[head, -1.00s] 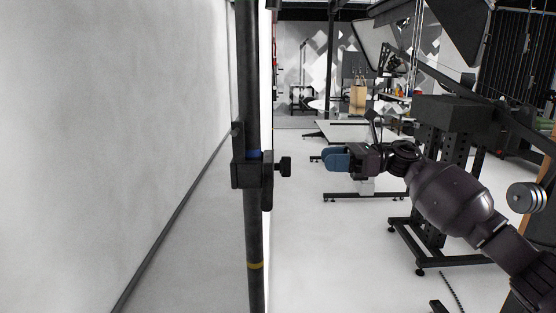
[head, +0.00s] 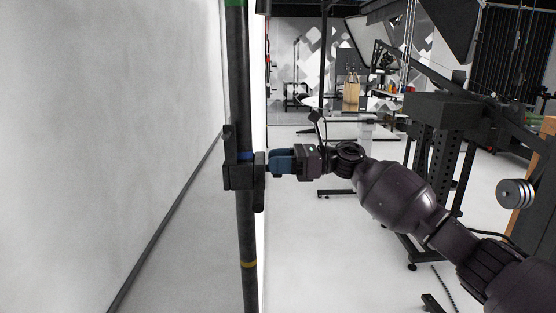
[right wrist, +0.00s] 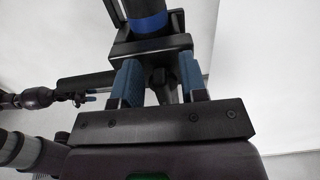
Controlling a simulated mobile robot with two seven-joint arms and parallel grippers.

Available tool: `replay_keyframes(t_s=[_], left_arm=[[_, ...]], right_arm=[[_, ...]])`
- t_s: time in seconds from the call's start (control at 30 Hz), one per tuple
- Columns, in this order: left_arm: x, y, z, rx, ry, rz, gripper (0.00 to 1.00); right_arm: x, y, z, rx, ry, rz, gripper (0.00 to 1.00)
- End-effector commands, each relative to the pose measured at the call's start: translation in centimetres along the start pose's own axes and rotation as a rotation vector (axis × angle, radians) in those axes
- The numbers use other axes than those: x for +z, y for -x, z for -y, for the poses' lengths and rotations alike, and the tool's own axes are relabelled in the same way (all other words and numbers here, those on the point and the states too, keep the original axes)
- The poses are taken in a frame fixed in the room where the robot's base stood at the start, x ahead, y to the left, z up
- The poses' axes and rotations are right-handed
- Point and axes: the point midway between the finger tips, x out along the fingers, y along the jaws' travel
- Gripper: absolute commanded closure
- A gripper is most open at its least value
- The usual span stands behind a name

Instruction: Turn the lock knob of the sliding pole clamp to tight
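The sliding pole clamp (head: 238,175) is a black block around a dark upright pole (head: 247,228), by a blue band. In the right wrist view the clamp (right wrist: 150,46) lies straight ahead of my right gripper (right wrist: 160,85). Its lock knob (right wrist: 161,86) is dark and sits between the two blue fingers, with narrow gaps seeming to show beside it. In the head view my right gripper (head: 280,163) is at the clamp's right side and hides the knob. My left gripper (right wrist: 85,99) shows small at the left of the right wrist view; its fingers are unclear.
A white wall (head: 110,110) stands close on the left of the pole. A black rack (head: 440,120) and a dumbbell (head: 515,193) are at the right. White tables (head: 345,132) stand farther back. The floor between is mostly clear.

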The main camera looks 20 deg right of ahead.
Motion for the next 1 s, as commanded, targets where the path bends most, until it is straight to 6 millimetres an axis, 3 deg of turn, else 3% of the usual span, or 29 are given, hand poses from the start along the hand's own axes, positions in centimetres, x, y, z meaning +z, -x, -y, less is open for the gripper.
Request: replay_keyframes(t_s=[0.27, 0.47, 0.77, 1.0], left_arm=[[-0.2, 0.0, 0.0, 0.000, -0.001, -0.003, 0.52], [-0.4, -0.1, 0.0, 0.000, -0.001, -0.007, 0.52], [-0.8, -0.1, 0.0, 0.001, -0.001, -0.013, 0.52], [-1.1, 0.0, 0.0, 0.001, -0.002, -0.016, 0.52]], right_arm=[[0.0, -0.1, 0.0, 0.000, 0.000, 0.000, 0.62], [0.0, -0.1, 0.0, 0.000, 0.000, 0.000, 0.92], [0.1, 0.0, 0.1, 0.000, -0.038, 0.000, 0.92], [0.2, 0.0, 0.3, 0.000, -0.175, 0.000, 0.92]])
